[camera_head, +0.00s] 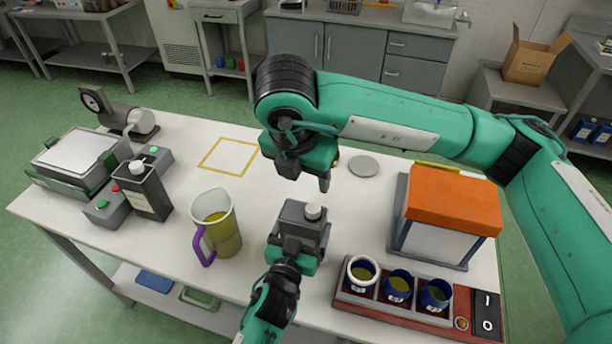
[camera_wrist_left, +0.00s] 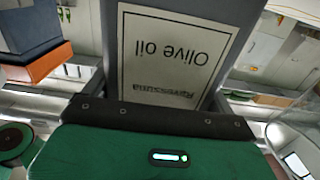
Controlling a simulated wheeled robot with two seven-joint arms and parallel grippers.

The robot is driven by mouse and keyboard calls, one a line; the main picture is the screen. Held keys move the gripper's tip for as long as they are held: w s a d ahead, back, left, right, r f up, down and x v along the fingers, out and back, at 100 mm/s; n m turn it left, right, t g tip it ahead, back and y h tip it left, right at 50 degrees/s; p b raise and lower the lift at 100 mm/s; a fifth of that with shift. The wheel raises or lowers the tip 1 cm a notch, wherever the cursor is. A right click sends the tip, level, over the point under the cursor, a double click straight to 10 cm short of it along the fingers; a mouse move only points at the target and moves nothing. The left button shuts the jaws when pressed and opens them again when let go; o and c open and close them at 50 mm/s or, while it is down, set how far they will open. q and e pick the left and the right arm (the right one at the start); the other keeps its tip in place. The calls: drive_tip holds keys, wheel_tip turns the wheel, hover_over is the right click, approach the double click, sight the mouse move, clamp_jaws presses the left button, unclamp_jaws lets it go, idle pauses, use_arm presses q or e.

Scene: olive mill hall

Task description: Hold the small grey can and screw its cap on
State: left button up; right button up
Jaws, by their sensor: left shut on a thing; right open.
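The small grey can (camera_head: 293,216) stands upright near the front middle of the table. A round white piece (camera_head: 313,212) sits on its top; I cannot tell whether this is the cap or a bare neck. My left gripper (camera_head: 298,241) is shut on the can from the front. In the left wrist view the can's pale "Olive oil" label (camera_wrist_left: 175,60) shows upside down between the fingers. My right gripper (camera_head: 307,177) is open and empty, pointing down above and just behind the can, apart from it.
A jug (camera_head: 222,236) with a purple handle and a dark can (camera_head: 150,192) stand left. A rack (camera_head: 388,312) with several blue cups and an orange-topped box (camera_head: 453,203) stand right. A grey disc (camera_head: 363,166) and a yellow square outline (camera_head: 229,157) lie behind.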

use_arm(q)
drive_tip(key=o, duration=1.6)
drive_tip(key=shift+o, duration=0.2)
drive_tip(key=b+v, duration=0.3)
drive_tip(key=v, duration=1.1)
drive_tip(key=shift+b, duration=0.4)
drive_tip(key=shift+w, duration=0.1)
